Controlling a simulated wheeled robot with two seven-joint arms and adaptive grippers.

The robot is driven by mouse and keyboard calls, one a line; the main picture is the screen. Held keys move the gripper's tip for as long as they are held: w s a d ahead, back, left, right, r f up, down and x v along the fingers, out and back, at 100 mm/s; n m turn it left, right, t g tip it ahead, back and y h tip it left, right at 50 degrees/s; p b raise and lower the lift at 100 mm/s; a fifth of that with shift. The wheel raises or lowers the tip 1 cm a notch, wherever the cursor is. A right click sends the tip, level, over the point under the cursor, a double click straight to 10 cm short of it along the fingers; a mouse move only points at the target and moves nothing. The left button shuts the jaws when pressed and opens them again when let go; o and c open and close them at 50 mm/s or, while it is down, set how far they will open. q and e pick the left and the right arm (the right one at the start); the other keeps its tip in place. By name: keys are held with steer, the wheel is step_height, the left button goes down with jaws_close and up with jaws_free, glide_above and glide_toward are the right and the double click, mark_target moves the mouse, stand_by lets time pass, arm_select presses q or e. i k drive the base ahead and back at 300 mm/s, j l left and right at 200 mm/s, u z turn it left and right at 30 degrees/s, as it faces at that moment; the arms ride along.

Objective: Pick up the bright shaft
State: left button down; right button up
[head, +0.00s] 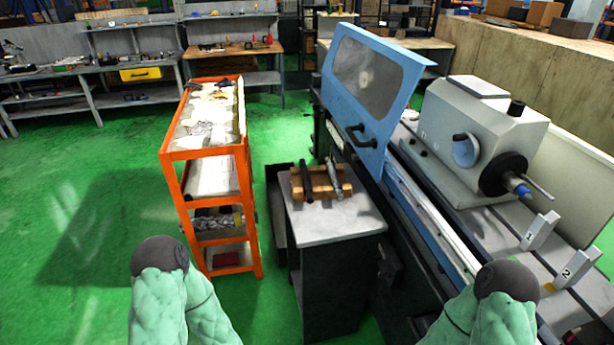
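The bright shaft (334,179) is a silvery stepped rod. It lies on a wooden rack (322,190) on top of a small grey cabinet (340,222), in the middle of the head view. A dark shaft (307,181) lies on the same rack, just left of the bright one and apart from it. Both shafts point away from me. Parts of my two arms, green with dark round caps, show at the bottom left and bottom right. Neither gripper shows in the head view, so I cannot see their fingers. Nothing of mine touches the rack or shafts.
An orange shelf cart (211,146) stands left of the cabinet. The cylindrical grinder (484,140), with its blue-framed door (373,85), stands close on the right. Workbenches (130,78) line the back. Green floor is open at the left. The cabinet's front top is bare.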

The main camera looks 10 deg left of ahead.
mark_target(332, 174)
steer(key=i+j, duration=0.3)
steer(key=i+j+z, duration=0.1)
steer(key=i+j, duration=0.2)
steer(key=j, duration=0.2)
steer(key=i+j, duration=0.3)
steer(key=j, duration=0.15)
steer(key=i+j+z, duration=0.1)
steer(key=i+j, duration=0.15)
steer(key=j, duration=0.2)
